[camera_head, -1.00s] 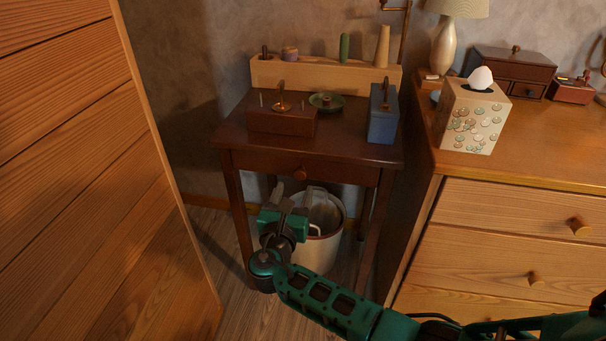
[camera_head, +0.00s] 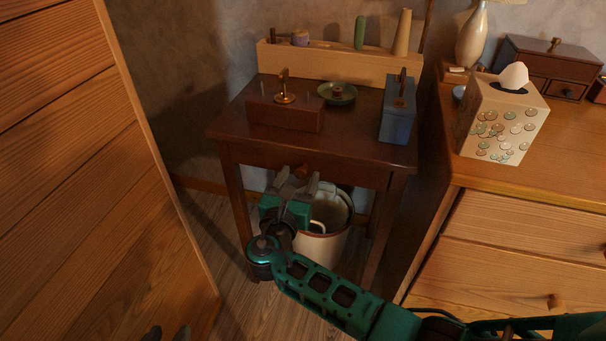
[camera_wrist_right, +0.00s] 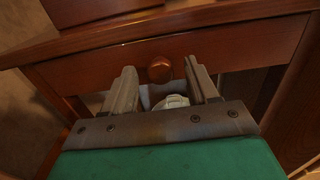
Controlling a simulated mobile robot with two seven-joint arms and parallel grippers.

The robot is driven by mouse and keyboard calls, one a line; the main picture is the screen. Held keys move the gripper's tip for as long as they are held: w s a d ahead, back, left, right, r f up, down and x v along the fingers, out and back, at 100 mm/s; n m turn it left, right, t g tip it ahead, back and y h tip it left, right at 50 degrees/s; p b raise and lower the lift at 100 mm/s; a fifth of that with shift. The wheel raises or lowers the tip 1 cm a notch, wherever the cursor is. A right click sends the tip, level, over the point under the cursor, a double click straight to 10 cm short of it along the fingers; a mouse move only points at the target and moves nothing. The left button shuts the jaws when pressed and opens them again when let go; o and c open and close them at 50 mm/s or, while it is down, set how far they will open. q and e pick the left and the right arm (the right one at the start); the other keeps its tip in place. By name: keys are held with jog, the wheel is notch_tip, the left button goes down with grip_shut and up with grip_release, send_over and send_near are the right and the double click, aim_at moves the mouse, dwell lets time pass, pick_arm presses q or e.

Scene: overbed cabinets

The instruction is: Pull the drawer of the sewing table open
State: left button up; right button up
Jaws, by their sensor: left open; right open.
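The sewing table (camera_head: 228,131) is dark brown wood. Its drawer (camera_head: 345,173) looks shut, with its front under the tabletop. The drawer also shows in the right wrist view (camera_wrist_right: 245,45), with a round wooden knob (camera_wrist_right: 160,69) on it. In the head view the knob (camera_head: 302,169) is partly hidden by my right gripper (camera_head: 293,182). That gripper is open in front of the drawer; in its wrist view the fingers (camera_wrist_right: 162,85) stand either side of the knob, apart from it. Only the tips of my left gripper (camera_head: 167,334) show, at the bottom edge.
A brown box (camera_head: 285,115), a green dish (camera_head: 337,92) and a blue box (camera_head: 398,110) stand on the tabletop. A white bin (camera_head: 322,240) is beneath. A wooden cabinet (camera_head: 90,190) stands left and a dresser (camera_head: 500,235) right. Some floor between is free.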

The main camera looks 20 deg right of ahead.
jog(key=shift+w, duration=0.1)
dwell(0.3)
grip_shut()
dwell(0.4)
